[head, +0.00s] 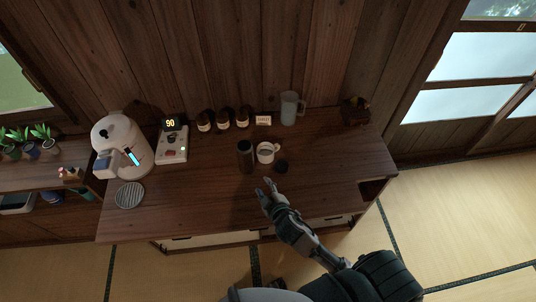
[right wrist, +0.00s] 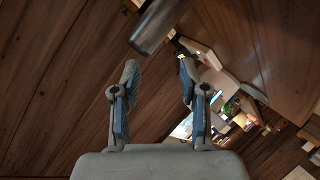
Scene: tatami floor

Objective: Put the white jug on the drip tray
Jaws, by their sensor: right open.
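The white jug (head: 266,153) stands upright near the middle of the wooden counter, with its handle to the right. The drip tray (head: 129,196) is a round, ribbed grey disc at the counter's front left, with nothing on it. My right gripper (head: 268,187) is open and empty, in front of the jug and apart from it. In the right wrist view my right gripper (right wrist: 158,75) has its fingers spread with nothing between them. A dark cylinder (right wrist: 155,27) lies beyond the fingertips there. I cannot make out the jug surely in that view. My left gripper is out of view.
A dark canister (head: 245,156) stands just left of the jug, and a small dark round item (head: 281,167) lies to its right. A white machine (head: 122,146) stands behind the tray. Bottles (head: 223,119) and a grey pitcher (head: 290,108) line the back. The counter between canister and tray is clear.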

